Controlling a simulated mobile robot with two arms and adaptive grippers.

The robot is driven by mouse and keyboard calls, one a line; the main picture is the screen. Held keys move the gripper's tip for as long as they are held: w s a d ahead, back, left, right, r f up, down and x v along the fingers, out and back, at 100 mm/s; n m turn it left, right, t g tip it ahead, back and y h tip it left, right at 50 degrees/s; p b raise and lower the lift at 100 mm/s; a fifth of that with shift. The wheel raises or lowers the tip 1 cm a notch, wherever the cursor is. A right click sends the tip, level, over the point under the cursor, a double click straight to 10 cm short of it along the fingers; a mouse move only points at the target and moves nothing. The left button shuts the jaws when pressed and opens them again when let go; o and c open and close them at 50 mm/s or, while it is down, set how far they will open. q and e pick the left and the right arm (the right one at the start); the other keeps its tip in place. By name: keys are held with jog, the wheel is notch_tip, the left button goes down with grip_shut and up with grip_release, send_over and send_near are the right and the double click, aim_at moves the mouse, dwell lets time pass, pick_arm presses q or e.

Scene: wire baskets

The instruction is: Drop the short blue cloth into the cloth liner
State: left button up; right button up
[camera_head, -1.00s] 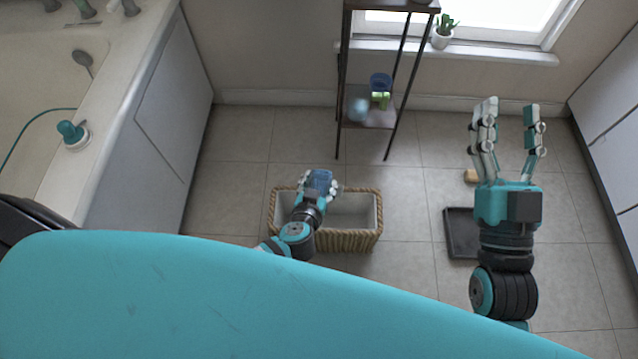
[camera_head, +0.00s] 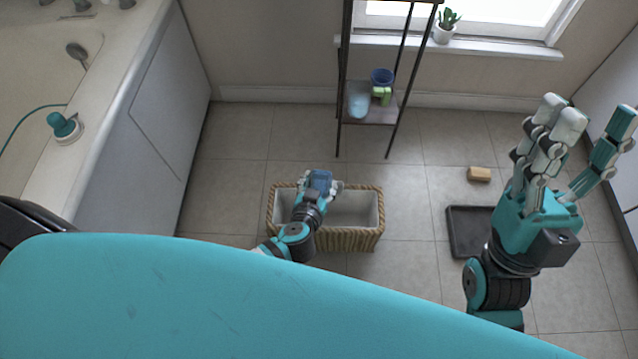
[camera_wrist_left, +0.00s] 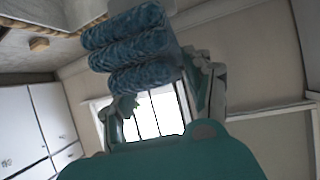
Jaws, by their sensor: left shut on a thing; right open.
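The short blue cloth (camera_head: 320,181) is in my left gripper (camera_head: 320,187), which is shut on it. In the left wrist view the cloth (camera_wrist_left: 130,48) looks like a bundle of thick, fluffy blue folds, and a gripper finger (camera_wrist_left: 205,85) shows beside it. The cloth liner (camera_head: 352,208) is the pale lining of a rope-woven basket (camera_head: 345,241) on the floor. In the head view the cloth and gripper overlap the basket's left part; the exact height above it is unclear. My right gripper (camera_head: 582,140) is open and empty at the right, raised well away from the basket.
A dark shelf rack (camera_head: 374,112) behind the basket holds blue and green items. A black tray (camera_head: 470,228) and a tan block (camera_head: 479,174) lie on the floor to the right. A bathtub (camera_head: 95,130) stands left.

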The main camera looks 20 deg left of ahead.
pick_arm(q)
jog(key=o, duration=1.2)
jog(key=shift+o, duration=0.2)
jog(key=a+v, duration=0.1)
jog(key=v, duration=1.1)
jog(key=shift+d, duration=0.5)
